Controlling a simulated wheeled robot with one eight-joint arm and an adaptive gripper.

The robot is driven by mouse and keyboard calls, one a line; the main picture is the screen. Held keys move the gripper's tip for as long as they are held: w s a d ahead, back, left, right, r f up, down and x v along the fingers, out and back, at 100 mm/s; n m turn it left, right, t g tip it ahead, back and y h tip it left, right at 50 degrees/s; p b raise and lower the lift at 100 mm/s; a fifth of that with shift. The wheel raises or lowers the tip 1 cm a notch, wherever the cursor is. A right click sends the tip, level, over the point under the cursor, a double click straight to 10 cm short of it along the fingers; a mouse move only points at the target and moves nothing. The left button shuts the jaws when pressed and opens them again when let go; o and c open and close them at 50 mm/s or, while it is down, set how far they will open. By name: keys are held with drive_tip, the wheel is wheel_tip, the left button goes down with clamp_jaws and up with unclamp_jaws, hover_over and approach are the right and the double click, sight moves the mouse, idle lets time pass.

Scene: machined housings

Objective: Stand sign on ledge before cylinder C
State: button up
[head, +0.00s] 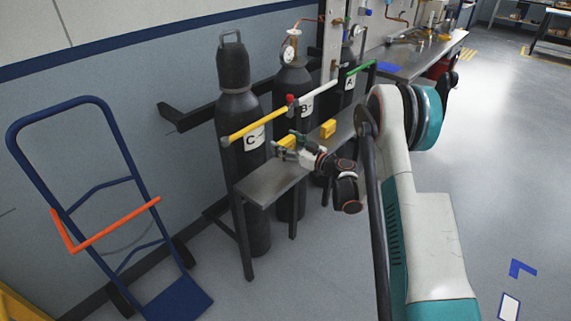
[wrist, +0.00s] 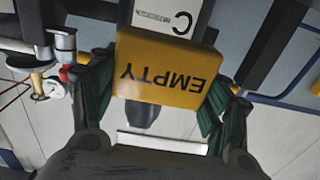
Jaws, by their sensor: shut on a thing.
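A yellow sign reading EMPTY (wrist: 165,75) is held between the green fingers of my gripper (wrist: 158,100) in the wrist view. It also shows in the head view (head: 287,142), at my gripper (head: 284,150), just above the ledge. Cylinder C (head: 239,160) is the dark cylinder at the left of the row, with a white C label (head: 254,138). That label shows upside down behind the sign in the wrist view (wrist: 180,18). The grey metal ledge (head: 262,190) runs in front of the cylinders. I cannot tell whether the sign touches the ledge.
A second yellow sign (head: 328,129) stands on the ledge farther right, before cylinder B (head: 293,105). A yellow bar (head: 255,124) crosses in front of cylinder C. A blue hand truck (head: 95,205) stands at left. The ledge's left end is clear.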

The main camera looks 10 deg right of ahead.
wheel_tip(320, 180, down, 7)
drive_tip(key=shift+b, duration=1.1)
drive_tip(key=shift+r, duration=0.1)
drive_tip(key=o, duration=1.1)
drive_tip(key=shift+s+d, duration=0.1)
